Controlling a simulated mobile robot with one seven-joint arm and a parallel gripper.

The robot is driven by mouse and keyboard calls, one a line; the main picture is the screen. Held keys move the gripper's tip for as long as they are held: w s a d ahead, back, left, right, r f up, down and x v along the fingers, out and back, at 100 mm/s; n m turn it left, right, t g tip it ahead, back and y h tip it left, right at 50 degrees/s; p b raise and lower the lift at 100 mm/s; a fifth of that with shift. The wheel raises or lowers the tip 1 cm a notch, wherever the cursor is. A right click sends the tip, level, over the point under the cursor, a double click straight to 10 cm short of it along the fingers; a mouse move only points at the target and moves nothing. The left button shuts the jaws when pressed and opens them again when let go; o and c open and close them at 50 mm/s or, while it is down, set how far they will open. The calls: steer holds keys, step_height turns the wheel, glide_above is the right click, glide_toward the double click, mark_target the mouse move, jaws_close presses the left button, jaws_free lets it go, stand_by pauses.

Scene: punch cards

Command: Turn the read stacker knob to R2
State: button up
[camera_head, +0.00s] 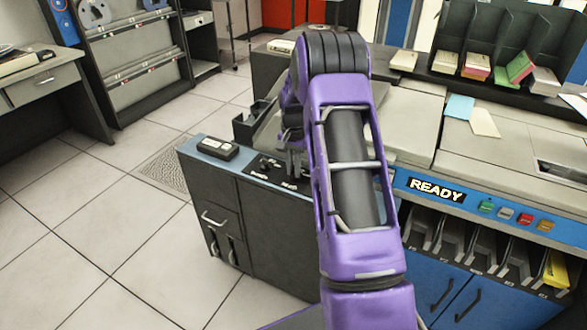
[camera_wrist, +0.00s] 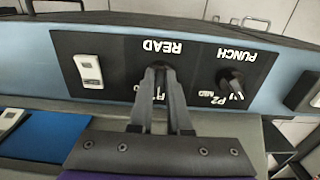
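The READ knob sits on a black panel (camera_wrist: 200,62) that appears upside down in the wrist view. My gripper (camera_wrist: 160,72) is at the knob's place just under the READ label (camera_wrist: 163,48), its two fingers reaching either side of it. The knob is mostly hidden by the fingers, so its pointer is not readable. Part of the R1 marking shows between and beside the fingers; the R2 marking is not clearly visible. I cannot tell whether the fingers press on the knob. In the head view my gripper (camera_head: 291,160) is over the panel, partly behind my arm.
A PUNCH knob (camera_wrist: 230,80) with P2 and MID markings stands close to the right in the wrist view. A white rocker switch (camera_wrist: 88,71) is on the left. The head view shows a READY sign (camera_head: 436,190), coloured buttons (camera_head: 505,213) and card stacker slots (camera_head: 480,245).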

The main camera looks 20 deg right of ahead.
mark_target(293, 172)
steer(key=o, duration=0.4)
step_height(293, 172, up, 17)
steer(key=p, duration=0.2)
steer(key=shift+r, duration=0.2)
stand_by(0.5)
